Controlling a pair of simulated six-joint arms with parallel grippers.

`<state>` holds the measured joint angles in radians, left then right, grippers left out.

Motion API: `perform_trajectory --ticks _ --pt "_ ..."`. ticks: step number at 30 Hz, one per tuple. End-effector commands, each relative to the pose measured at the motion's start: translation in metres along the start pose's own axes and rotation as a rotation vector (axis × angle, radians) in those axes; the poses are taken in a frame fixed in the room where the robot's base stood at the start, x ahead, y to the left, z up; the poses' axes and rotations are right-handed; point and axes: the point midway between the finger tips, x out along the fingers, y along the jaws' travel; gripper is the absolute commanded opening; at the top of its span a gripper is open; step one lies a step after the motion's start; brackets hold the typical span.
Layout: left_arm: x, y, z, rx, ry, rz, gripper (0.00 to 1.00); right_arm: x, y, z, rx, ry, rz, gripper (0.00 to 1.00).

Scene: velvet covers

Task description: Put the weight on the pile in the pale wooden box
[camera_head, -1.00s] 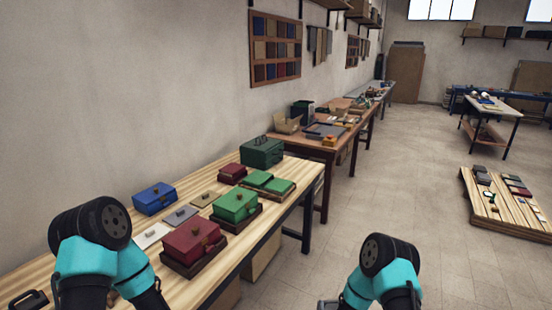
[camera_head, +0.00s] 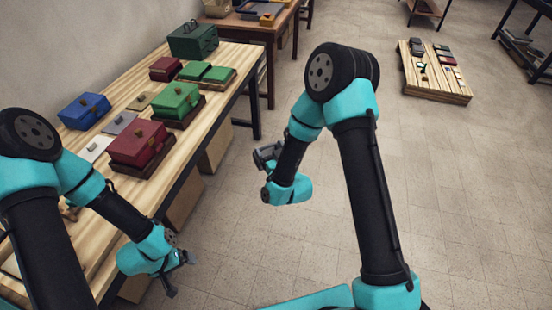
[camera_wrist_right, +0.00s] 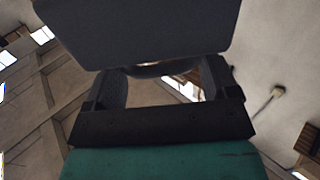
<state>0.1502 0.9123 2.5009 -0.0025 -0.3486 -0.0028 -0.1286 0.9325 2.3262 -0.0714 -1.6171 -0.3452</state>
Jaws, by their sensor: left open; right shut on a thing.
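My right gripper (camera_head: 266,156) is raised over the floor, to the right of the work table. It is shut on a dark grey block, likely the weight, which fills the top of the right wrist view (camera_wrist_right: 140,32). My left gripper (camera_head: 178,272) is open and empty, low at the right side of the table's near end. I cannot make out a pale wooden box with a pile in it among the things in view.
The work table (camera_head: 205,128) carries a red box (camera_head: 138,146), a green box (camera_head: 176,103), a blue box (camera_head: 84,112), a dark green case (camera_head: 193,42) and flat plates. A low pallet (camera_head: 435,88) with small things stands at the back right. The floor between is clear.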

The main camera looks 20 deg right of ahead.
Motion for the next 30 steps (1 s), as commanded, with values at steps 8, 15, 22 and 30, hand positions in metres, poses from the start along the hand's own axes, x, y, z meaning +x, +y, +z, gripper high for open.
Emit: perform_trajectory --ticks 8,15,22,30 --pt "0.0 0.0 0.0 0.0 0.0 0.0 0.93 -0.017 -0.026 -0.062 -0.001 0.009 -0.078 0.0" --pt "0.0 0.0 0.0 0.0 0.0 0.0 0.93 -0.039 -0.047 -0.105 -0.004 0.009 -0.142 0.0" --pt "0.0 0.0 0.0 0.0 0.0 0.0 0.93 -0.057 -0.059 -0.13 -0.005 0.006 -0.183 0.0" --pt "0.0 0.0 0.0 0.0 0.0 0.0 0.93 -0.061 -0.062 -0.136 -0.005 0.004 -0.194 0.0"
